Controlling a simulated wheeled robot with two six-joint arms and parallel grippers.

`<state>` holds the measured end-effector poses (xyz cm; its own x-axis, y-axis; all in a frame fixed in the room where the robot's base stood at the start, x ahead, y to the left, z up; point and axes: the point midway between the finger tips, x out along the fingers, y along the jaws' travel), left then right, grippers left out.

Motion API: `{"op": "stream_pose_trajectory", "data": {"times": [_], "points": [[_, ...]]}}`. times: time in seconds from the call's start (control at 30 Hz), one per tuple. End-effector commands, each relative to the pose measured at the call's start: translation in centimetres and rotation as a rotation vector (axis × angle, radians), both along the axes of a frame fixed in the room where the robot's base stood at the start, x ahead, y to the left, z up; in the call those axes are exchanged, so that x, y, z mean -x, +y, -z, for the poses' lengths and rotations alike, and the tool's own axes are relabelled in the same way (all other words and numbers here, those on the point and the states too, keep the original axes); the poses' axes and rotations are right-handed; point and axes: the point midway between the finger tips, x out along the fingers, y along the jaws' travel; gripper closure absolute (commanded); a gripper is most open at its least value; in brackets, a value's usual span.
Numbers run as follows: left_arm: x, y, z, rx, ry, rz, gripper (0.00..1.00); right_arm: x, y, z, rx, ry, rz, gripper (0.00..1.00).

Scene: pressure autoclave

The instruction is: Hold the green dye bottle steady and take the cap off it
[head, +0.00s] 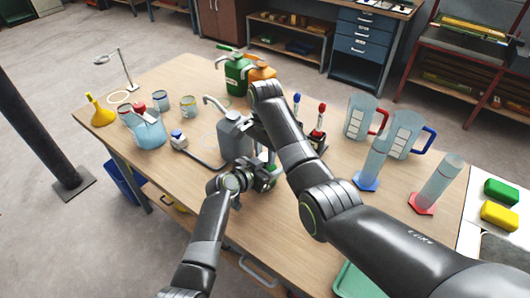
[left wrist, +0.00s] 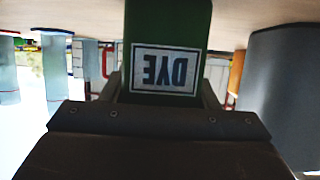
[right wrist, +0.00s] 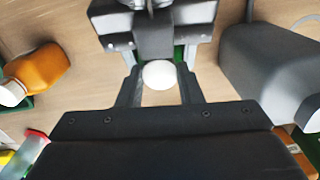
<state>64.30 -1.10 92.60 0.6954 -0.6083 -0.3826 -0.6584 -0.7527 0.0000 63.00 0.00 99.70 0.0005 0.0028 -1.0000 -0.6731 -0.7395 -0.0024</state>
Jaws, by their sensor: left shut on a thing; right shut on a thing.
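The green dye bottle (left wrist: 168,25) stands between the fingers of my left gripper (left wrist: 165,88), its DYE label upside down in the left wrist view. In the head view only slivers of the bottle (head: 272,168) show among my grippers. The left gripper (head: 264,178) is shut on the bottle's body. The white cap (right wrist: 159,75) sits between the fingertips of my right gripper (right wrist: 158,82), which is shut on it from above. The bottle's neck below the cap is hidden, so I cannot tell whether cap and bottle touch.
A grey jug (head: 235,138) stands close left of the grippers. Green (head: 236,75) and orange (head: 262,70) jugs are behind. A tube rack (head: 318,135) and blue-based (head: 368,178) and red-based (head: 424,200) cylinders stand to the right. The front-left tabletop is mostly clear.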

Motion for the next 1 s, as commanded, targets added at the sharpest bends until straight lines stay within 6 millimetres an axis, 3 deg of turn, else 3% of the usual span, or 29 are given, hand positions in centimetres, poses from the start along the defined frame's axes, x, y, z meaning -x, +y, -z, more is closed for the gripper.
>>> {"op": "stream_pose_trajectory", "data": {"times": [0.23,0.6,0.63,0.7,0.8,1.0], "points": [[0.04,0.02,0.09,-0.001,0.002,0.0,1.0,-0.03,-0.01,-0.04,0.0,-0.001,-0.269,0.95],[0.04,0.02,0.09,-0.001,0.002,0.0,1.0,-0.04,-0.02,-0.04,0.0,-0.001,-0.31,0.95],[0.03,0.02,0.08,-0.001,0.002,0.0,1.0,-0.04,-0.02,-0.05,0.0,-0.001,-0.31,0.65],[0.03,0.02,0.08,-0.001,0.002,0.0,1.0,-0.04,-0.02,-0.05,0.0,-0.001,-0.31,0.56],[0.03,0.02,0.08,-0.001,0.002,0.0,1.0,-0.04,-0.02,-0.04,0.0,-0.001,-0.309,0.46],[0.03,0.02,0.08,-0.001,0.002,0.0,1.0,-0.03,-0.01,-0.04,0.0,-0.001,-0.309,0.46]]}}
